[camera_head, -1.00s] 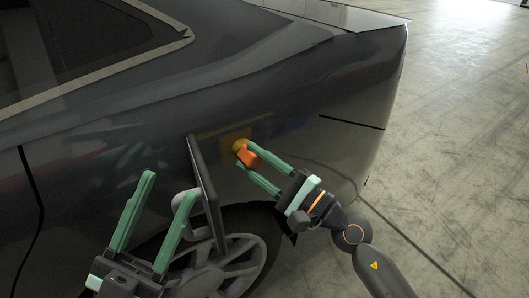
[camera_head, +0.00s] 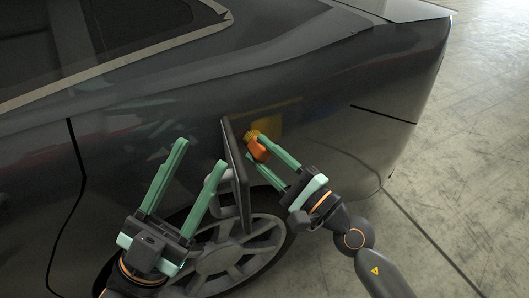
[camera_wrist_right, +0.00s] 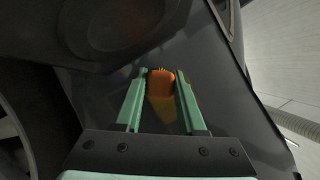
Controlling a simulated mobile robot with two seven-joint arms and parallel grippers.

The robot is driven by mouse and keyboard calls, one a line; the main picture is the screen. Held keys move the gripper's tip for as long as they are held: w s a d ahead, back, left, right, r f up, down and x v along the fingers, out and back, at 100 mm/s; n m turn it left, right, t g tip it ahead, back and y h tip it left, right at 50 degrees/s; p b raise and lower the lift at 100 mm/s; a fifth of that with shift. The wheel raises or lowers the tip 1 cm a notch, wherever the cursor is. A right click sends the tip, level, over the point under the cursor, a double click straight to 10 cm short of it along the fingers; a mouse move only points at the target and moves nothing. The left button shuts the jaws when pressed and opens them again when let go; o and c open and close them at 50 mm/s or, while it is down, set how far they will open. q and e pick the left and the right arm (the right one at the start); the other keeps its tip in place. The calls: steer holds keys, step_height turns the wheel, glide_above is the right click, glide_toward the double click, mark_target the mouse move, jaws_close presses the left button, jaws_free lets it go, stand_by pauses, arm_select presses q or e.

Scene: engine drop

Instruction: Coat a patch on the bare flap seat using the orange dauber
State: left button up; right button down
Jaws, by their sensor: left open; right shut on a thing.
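The orange dauber (camera_head: 257,149) has a yellow tip facing the dark car side. My right gripper (camera_head: 258,152) is shut on it, and the wrist view shows the dauber (camera_wrist_right: 161,83) between both fingertips. The tip is close to the body; I cannot tell whether it touches. The dark flap (camera_head: 235,165) stands open on a bent arm, just left of the dauber. A yellowish square area (camera_head: 268,127) shows on the body behind the tip; I cannot tell whether it is a coating or a reflection. The flap seat is not clearly distinguishable. My left gripper (camera_head: 201,154) is open and empty, left of the flap.
The dark grey car body (camera_head: 110,160) fills most of the head view. A spoked wheel (camera_head: 235,255) lies below the flap, behind my left gripper. Bare concrete floor (camera_head: 480,150) is free at the right.

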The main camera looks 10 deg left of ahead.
steer(key=w+d+b, duration=0.1)
steer(key=d, duration=0.1)
steer(key=w+d+b, duration=0.1)
steer(key=w+d, duration=0.1)
steer(key=w+d+b, duration=0.1)
steer(key=d+b, duration=0.1)
steer(key=shift+w, duration=0.2)
stand_by(0.4)
steer(key=shift+s, duration=0.1)
steer(key=s+d, duration=0.1)
steer(key=s, duration=0.1)
steer(key=s+d, duration=0.2)
steer(key=shift+s+d, duration=0.15)
steer(key=shift+s, duration=0.2)
steer(key=shift+s, duration=0.1)
